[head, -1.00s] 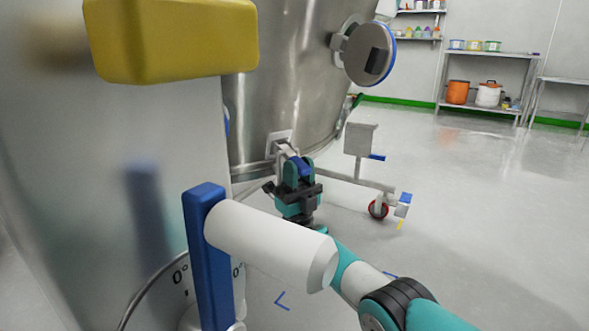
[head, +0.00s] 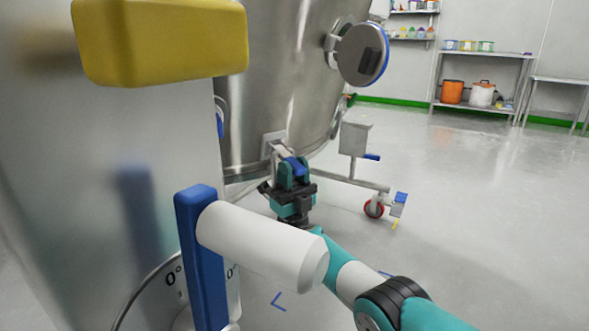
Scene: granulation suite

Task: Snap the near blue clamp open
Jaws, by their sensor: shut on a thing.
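The near blue clamp (head: 295,165) is on a bracket low on the side of the large steel vessel (head: 268,85). Only a small blue part of it shows, because my gripper covers most of it. My gripper (head: 289,176), teal and black, is at the clamp and shut on it. My arm reaches there from the bottom right. Another blue part (head: 220,123) shows at the vessel's left edge, mostly hidden behind the grey column.
A grey machine column with a yellow block (head: 160,40) and a blue lever with a white cylinder (head: 262,245) fills the left foreground. Open floor (head: 480,190) lies right, with shelves behind.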

